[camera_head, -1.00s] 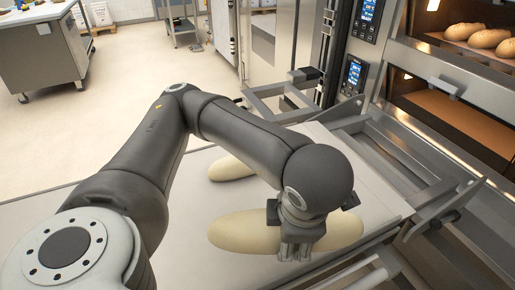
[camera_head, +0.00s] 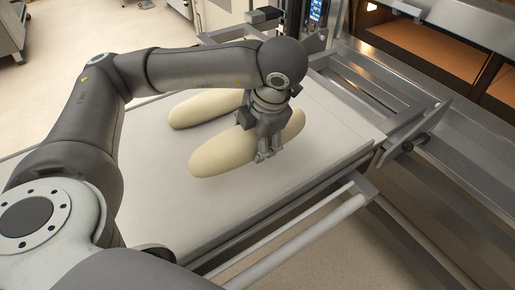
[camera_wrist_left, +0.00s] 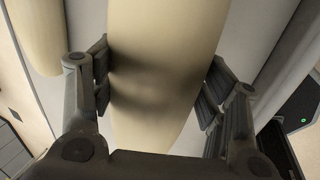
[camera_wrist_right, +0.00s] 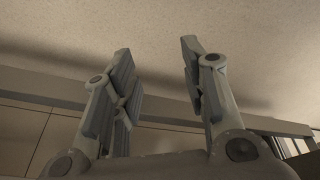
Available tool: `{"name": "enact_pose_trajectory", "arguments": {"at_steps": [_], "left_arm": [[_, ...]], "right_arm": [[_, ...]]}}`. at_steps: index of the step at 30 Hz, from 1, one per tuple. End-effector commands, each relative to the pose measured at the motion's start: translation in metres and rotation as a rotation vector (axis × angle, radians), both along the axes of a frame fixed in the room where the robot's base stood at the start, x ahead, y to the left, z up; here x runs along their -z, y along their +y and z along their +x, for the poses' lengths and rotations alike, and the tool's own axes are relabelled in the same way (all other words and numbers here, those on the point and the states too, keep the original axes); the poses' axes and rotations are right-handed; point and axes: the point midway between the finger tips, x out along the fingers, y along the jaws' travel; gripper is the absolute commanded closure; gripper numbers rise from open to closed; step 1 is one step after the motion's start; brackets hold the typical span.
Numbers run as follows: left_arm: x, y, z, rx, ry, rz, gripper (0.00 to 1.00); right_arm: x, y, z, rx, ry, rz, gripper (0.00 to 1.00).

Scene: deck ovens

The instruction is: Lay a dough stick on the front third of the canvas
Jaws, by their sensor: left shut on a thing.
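A long pale dough stick (camera_head: 215,156) is held near its middle by my left gripper (camera_head: 266,152), whose fingers are shut on its two sides. In the left wrist view the dough (camera_wrist_left: 165,45) fills the space between the fingers. It lies on or just above the pale canvas (camera_head: 325,160); I cannot tell if it touches. A second dough stick (camera_head: 192,108) lies behind it on the canvas, roughly parallel and partly hidden by my arm. My right gripper (camera_wrist_right: 155,85) is open and empty in the right wrist view and does not show in the head view.
A metal rail (camera_head: 290,237) runs along the near side of the canvas. The steel oven front (camera_head: 410,85) with a lit opening (camera_head: 420,40) stands at the right. The canvas is bare in front of the held stick and to its right.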

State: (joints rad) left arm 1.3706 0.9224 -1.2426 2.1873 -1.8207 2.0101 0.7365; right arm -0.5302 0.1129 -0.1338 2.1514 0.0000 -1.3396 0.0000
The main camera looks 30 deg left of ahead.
Motion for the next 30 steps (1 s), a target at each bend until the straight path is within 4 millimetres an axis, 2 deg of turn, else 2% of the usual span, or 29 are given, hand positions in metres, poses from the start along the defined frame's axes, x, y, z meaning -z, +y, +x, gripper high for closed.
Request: {"name": "enact_pose_trajectory", "arguments": {"at_steps": [3,6,13,19,30], "left_arm": [[0.019,0.006,0.012,-0.004,0.002,0.000,0.71],[0.026,0.010,0.019,-0.003,0.000,0.000,0.71],[0.039,0.014,0.029,-0.002,0.000,0.001,0.71],[0.068,0.015,0.030,-0.002,0.001,0.001,0.71],[0.073,0.015,0.030,-0.001,-0.001,-0.001,0.71]], "right_arm": [[-0.016,-0.001,-0.002,0.001,-0.010,0.000,0.60],[-0.025,-0.001,-0.003,0.002,-0.012,0.001,0.60],[-0.032,-0.001,-0.004,0.002,-0.017,0.001,0.60],[-0.048,-0.002,-0.007,0.003,-0.026,0.001,0.60],[-0.052,-0.002,-0.009,0.003,-0.028,0.001,0.60]]}}
